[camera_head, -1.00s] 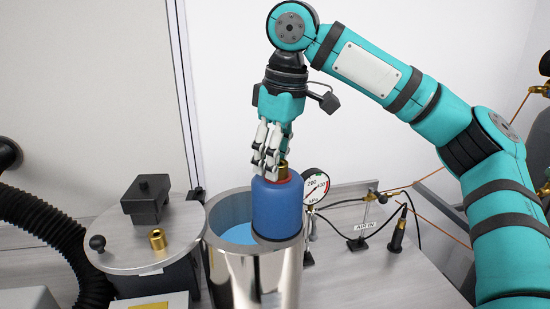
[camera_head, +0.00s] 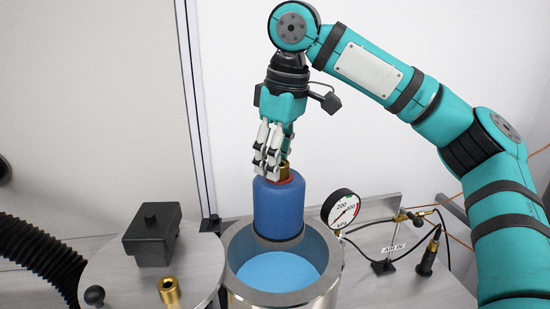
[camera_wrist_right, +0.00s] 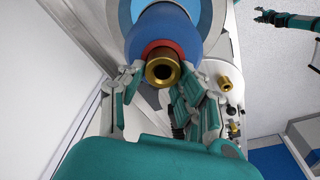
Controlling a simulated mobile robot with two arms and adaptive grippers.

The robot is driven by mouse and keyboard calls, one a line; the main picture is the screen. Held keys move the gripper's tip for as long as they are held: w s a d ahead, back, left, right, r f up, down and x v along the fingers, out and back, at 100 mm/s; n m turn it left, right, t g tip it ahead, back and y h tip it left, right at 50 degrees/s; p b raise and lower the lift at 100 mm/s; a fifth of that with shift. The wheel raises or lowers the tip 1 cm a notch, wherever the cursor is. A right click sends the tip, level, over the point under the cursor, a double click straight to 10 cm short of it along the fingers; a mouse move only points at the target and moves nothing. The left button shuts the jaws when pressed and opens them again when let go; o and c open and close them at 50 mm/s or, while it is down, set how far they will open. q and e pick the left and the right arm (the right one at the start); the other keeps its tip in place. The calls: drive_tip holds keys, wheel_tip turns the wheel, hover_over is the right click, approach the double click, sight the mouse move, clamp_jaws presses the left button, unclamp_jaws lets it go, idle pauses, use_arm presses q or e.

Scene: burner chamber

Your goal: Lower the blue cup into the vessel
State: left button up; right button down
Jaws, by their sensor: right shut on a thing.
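The blue cup (camera_head: 278,208) is an upright blue cylinder with a dark lower edge, a red ring and a brass neck (camera_head: 284,171) on top. My right gripper (camera_head: 272,172) is shut on it at the neck, fingers pointing down. The vessel (camera_head: 238,281) is a shiny metal cylinder, open at the top, light blue inside. The cup's lower end shows against the back part of its opening; I cannot tell whether it is below the rim. In the right wrist view the cup (camera_wrist_right: 170,30) is between my fingers. A teal gripper (camera_wrist_right: 262,17), apparently my left, shows small there.
A round metal lid (camera_head: 205,262) with a black block (camera_head: 152,234) and a brass fitting (camera_head: 169,291) lies left of the vessel. A pressure gauge (camera_head: 341,209) stands close to its right rim. A black corrugated hose (camera_head: 38,255) is at far left.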

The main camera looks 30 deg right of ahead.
drive_tip(key=shift+w+f, duration=0.15)
drive_tip(key=shift+f, duration=0.4)
drive_tip(key=shift+f+b, duration=0.45)
drive_tip(key=shift+f, duration=0.25)
drive_tip(key=shift+f+b, duration=0.8)
drive_tip(key=shift+f, duration=1.45)
drive_tip(key=shift+f+b, duration=1.6)
drive_tip(key=shift+f, duration=2.8)
use_arm(q)
wheel_tip(320, 180, down, 7)
drive_tip(key=w+b, duration=0.1)
drive_tip(key=shift+w+b, duration=0.3)
drive_tip(key=shift+w, duration=0.05)
use_arm(e)
drive_tip(key=shift+f, duration=2.8)
use_arm(q)
drive_tip(key=shift+r+p, duration=0.2)
drive_tip(key=shift+p, duration=0.1)
drive_tip(key=shift+r+p, duration=0.35)
drive_tip(key=shift+r+p, duration=0.7)
